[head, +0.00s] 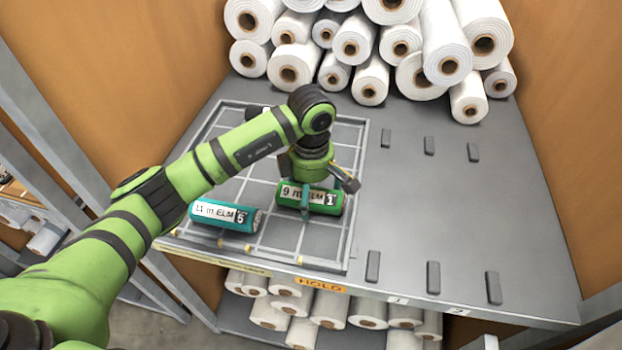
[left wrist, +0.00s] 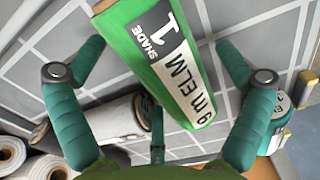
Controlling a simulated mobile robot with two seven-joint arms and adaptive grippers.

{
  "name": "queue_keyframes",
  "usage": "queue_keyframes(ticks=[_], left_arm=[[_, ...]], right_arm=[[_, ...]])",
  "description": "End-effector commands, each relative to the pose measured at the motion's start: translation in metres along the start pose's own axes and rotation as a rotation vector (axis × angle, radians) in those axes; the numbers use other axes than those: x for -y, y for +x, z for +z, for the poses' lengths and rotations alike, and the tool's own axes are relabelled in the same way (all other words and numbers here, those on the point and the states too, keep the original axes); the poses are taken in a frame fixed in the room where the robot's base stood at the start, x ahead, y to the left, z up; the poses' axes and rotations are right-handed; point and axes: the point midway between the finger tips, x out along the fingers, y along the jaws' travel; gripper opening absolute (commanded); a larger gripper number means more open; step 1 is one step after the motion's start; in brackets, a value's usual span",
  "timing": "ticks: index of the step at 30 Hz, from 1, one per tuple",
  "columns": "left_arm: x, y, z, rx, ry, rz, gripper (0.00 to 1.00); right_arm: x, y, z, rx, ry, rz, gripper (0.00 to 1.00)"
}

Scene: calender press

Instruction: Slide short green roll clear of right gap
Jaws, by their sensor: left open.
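The short green roll (head: 294,194), labelled 9 m ELM with a 1, lies on the grid-marked mat at the left of the table. My left gripper (head: 316,182) is over it, fingers pointing down. In the left wrist view the green roll (left wrist: 165,55) lies between the spread fingers (left wrist: 160,70), with room on both sides. I cannot tell whether a finger touches it. On the right of the table, two gaps between dark pegs (head: 433,277) are marked 1 and 2. No roll shows in the right gap (head: 462,220). My right gripper is out of view.
A teal roll (head: 226,216), labelled 11 m ELM with a 5, lies left of the green one. White rolls (head: 370,78) are stacked at the back, and more (head: 300,310) lie below the front edge. Dark pegs (head: 429,145) stand up. The right tabletop is clear.

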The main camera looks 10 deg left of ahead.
Motion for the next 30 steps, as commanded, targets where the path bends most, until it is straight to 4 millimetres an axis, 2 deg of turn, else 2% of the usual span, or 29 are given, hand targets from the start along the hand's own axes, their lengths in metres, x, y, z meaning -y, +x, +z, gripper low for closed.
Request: queue_keyframes(ticks=[7, 8, 9, 12, 20, 30], left_arm=[[0.000, 0.002, 0.000, 0.000, 0.001, 0.000, 1.00], [0.000, 0.002, 0.000, 0.000, 0.001, 0.000, 0.92], [0.000, 0.002, 0.000, 0.001, 0.000, 0.000, 0.76], [0.000, 0.002, 0.000, 0.001, 0.000, 0.000, 0.37], [0.000, 0.002, -0.002, 0.000, 0.000, -0.002, 0.36], [0.000, 0.001, -0.032, -0.002, -0.002, -0.002, 0.36]], right_arm=[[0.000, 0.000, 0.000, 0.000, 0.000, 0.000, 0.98], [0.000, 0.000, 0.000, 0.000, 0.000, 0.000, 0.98], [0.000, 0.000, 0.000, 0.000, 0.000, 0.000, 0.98], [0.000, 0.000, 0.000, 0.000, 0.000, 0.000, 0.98], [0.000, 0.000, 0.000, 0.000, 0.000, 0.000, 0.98], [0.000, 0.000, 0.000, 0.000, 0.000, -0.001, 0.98]])
